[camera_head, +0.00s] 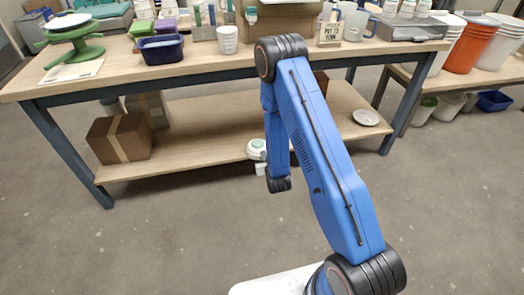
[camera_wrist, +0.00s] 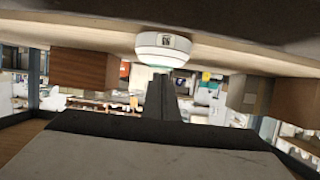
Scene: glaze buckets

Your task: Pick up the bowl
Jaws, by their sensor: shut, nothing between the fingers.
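A shallow white round bowl or dish (camera_head: 366,117) lies on the right part of the table's lower shelf in the head view. Another white dish (camera_head: 69,25) sits on a green stand at the back left of the tabletop. I cannot tell which is the bowl meant. In the wrist view, which looks upside down, my gripper (camera_wrist: 165,90) is shut and empty. Its fingertips appear just in front of a white container with a green top (camera_wrist: 162,48). That container shows on the lower shelf in the head view (camera_head: 257,147), partly beside my arm. The head view hides most of my gripper.
A taped carton (camera_head: 120,138) stands on the lower shelf (camera_head: 195,125) at left. A brown box (camera_wrist: 82,66) also shows in the wrist view. The tabletop holds a dark blue tub (camera_head: 161,49) and a white cup (camera_head: 228,39). The floor in front is clear.

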